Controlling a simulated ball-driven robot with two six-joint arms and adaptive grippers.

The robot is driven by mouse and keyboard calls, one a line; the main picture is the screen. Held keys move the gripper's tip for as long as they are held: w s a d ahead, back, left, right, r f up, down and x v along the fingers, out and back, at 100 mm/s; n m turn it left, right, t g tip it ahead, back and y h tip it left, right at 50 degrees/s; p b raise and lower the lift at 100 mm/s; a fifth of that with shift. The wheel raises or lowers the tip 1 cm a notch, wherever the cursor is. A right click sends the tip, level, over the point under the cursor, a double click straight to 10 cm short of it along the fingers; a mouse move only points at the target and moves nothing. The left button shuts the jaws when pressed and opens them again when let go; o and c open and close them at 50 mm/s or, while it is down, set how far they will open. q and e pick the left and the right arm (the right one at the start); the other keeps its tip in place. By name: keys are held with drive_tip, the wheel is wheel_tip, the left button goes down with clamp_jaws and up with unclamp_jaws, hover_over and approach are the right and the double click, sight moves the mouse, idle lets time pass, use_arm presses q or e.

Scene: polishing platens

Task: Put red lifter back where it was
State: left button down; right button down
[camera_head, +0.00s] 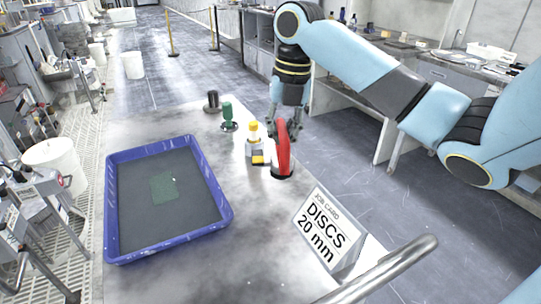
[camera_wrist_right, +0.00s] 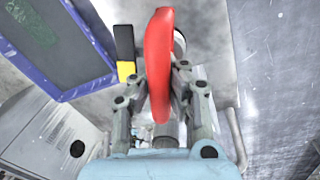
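The red lifter (camera_head: 284,152) is a curved red piece near the right edge of the steel table, beside a yellow-capped bottle (camera_head: 253,138). In the right wrist view the red lifter (camera_wrist_right: 158,60) lies between the two fingers of my right gripper (camera_wrist_right: 161,80), whose tips sit close against its sides. In the head view my right gripper (camera_head: 286,128) comes down behind the lifter and is partly hidden by it. Whether the lifter's lower end touches the table is hard to tell. My left gripper is not in view.
A blue tray (camera_head: 221,196) with a dark floor and a green square (camera_head: 163,188) stands left. A green object (camera_head: 228,117) and a dark cylinder (camera_head: 212,101) stand behind the bottle. A job card (camera_head: 322,232) reading "DISCS 20 mm" stands front right, near a metal rail (camera_head: 385,268).

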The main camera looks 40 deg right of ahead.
sight(271, 153)
drive_tip(key=w, duration=0.1)
drive_tip(key=w+a+f, duration=0.1)
drive_tip(key=shift+w+f, duration=0.25)
drive_tip(key=shift+w, duration=0.05)
drive_tip(key=shift+f, duration=2)
drive_tip(key=shift+f, duration=0.15)
drive_tip(key=c, duration=1.5)
unclamp_jaws()
drive_tip(key=shift+o, duration=0.2)
drive_tip(key=r, duration=0.4)
drive_tip(key=r+p, duration=0.1)
drive_tip(key=r, duration=0.3)
drive_tip(key=s+d+r, duration=0.1)
drive_tip(key=r, duration=0.3)
drive_tip(key=shift+r, duration=0.15)
